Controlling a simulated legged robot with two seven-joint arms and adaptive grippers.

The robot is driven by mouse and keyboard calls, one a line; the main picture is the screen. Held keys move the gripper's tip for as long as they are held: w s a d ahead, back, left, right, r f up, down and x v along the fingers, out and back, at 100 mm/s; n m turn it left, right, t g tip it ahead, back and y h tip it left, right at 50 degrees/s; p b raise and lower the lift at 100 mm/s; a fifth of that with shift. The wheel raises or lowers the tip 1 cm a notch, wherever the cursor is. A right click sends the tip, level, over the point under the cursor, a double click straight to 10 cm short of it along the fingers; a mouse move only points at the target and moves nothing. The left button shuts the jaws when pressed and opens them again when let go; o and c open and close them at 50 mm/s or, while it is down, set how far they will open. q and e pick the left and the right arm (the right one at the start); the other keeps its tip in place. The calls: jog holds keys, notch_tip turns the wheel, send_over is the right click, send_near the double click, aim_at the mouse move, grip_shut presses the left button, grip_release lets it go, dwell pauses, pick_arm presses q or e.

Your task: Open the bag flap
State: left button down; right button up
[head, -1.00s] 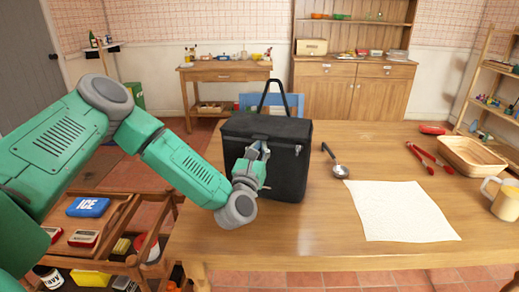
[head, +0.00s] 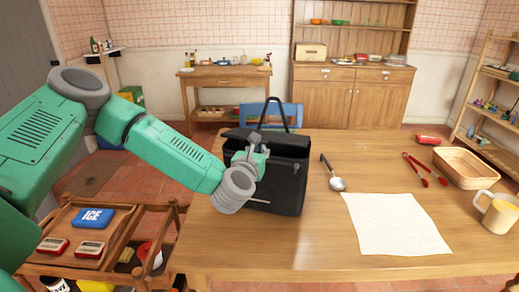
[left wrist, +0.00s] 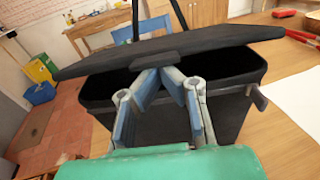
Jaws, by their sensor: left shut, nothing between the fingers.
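The black bag (head: 288,190) stands upright on the wooden table (head: 330,235), with its carry handle (head: 268,108) up. Its black flap (left wrist: 215,42) is partly raised in the left wrist view, and a dark gap shows between the flap and the bag's rim. My left gripper (head: 257,141) is at the bag's front upper edge, shut with nothing held. In the left wrist view its fingertips (left wrist: 159,74) meet just under the small tab (left wrist: 155,61) on the flap's front edge and seem to touch it. The bag's inside is dark. My right gripper is not in view.
A ladle (head: 335,180), a white cloth (head: 395,224), red tongs (head: 424,170), a wicker basket (head: 466,167) and a mug (head: 497,213) lie to the bag's right. A blue chair (head: 284,117) stands behind. A wooden cart (head: 70,243) with an ice pack (head: 93,217) is at left.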

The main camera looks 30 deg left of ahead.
pick_arm(q)
jog(key=w+r+g+p, duration=0.1)
jog(key=r+p, duration=0.1)
jog(key=w+r+g+h+p, duration=0.1)
jog(key=r+g+p, duration=0.1)
jog(key=r+p, duration=0.1)
jog(key=w+a+r+g+p, duration=0.1)
jog(key=r+g+p, duration=0.1)
jog(key=r+p, duration=0.1)
jog(key=shift+w+r+h, duration=0.25)
jog(key=shift+h, duration=0.05)
jog(key=w+a+r, duration=0.3)
jog(key=w+r, duration=0.2)
jog(key=w, duration=0.5)
jog(key=shift+w+a+b, duration=0.25)
jog(key=shift+w+b, duration=0.05)
jog(key=shift+b, duration=0.15)
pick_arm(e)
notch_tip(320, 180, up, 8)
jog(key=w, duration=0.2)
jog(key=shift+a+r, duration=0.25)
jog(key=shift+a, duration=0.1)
pick_arm(q)
jog(key=shift+r, duration=0.25)
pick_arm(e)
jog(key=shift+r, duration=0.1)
